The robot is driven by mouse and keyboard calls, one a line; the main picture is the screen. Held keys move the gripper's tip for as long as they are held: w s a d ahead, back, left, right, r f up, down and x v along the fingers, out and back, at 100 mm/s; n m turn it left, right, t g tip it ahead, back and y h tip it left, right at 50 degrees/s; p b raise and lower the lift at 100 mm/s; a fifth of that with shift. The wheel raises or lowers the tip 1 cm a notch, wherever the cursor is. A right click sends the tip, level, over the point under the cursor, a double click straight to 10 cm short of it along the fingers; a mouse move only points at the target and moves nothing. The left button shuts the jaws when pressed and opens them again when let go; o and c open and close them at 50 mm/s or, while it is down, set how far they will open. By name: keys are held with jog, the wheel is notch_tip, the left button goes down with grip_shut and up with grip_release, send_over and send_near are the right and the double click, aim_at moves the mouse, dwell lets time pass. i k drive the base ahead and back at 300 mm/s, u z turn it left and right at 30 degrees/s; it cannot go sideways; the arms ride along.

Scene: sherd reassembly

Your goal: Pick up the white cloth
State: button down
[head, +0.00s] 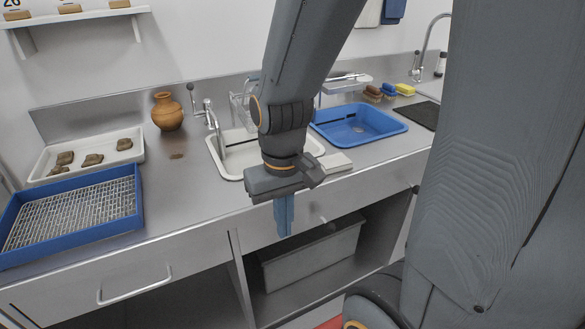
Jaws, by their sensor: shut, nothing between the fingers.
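A flat, off-white folded piece (336,163), which looks like the white cloth, lies on the steel counter near its front edge. It is just right of my gripper's wrist, and part of it may be hidden behind the wrist. My gripper (284,232) points down with its blue fingers shut and empty. The fingers appear in front of the counter's front face, left of the cloth and lower in the picture, apart from it.
A white basin (222,172) with a tap (210,115) is behind my arm. A blue tub (385,133), brushes (372,92) and a yellow sponge (405,89) are right. A clay jar (167,112), white sherd tray (48,160) and blue rack (128,175) are left.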

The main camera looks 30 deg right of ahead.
aim_at(335, 163)
jog(key=u, duration=0.2)
jog(key=k, duration=0.65)
jog(key=z, duration=0.9)
jog(key=i, duration=0.45)
jog(key=u, duration=0.2)
jog(key=k, duration=0.65)
jog(key=z, duration=0.6)
jog(key=i, duration=1.25)
jog(key=u, duration=0.05)
